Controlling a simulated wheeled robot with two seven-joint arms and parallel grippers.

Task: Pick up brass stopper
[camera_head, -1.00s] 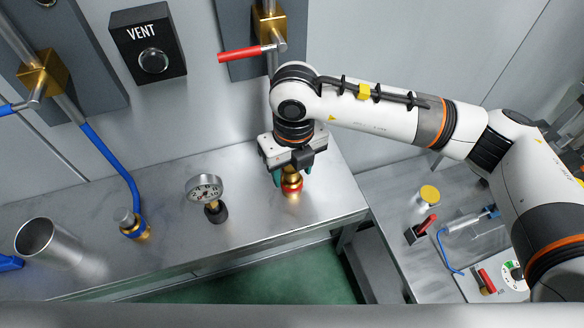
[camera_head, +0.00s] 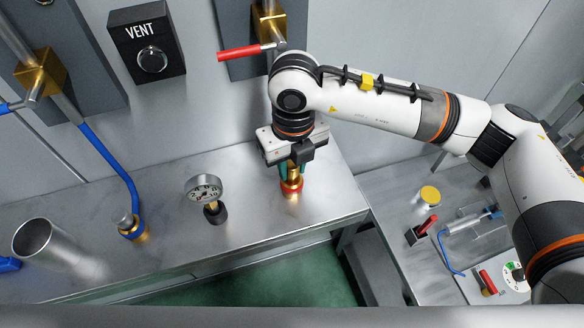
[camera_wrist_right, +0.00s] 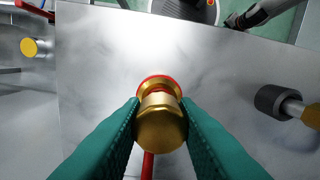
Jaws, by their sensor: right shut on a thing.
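The brass stopper (camera_wrist_right: 160,124) is a gold, rounded piece with a red ring at its base. In the head view the brass stopper (camera_head: 291,184) stands upright on the metal bench below my right gripper. My right gripper (camera_wrist_right: 160,122) has teal fingers on both sides of the stopper, shut on it. In the head view my right gripper (camera_head: 291,169) points down, with its fingers partly hidden by its own body. The red ring appears to be at the bench surface.
A pressure gauge (camera_head: 204,189) stands left of the stopper. A red-handled valve (camera_head: 250,51) is on the wall behind. The bench front is clear.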

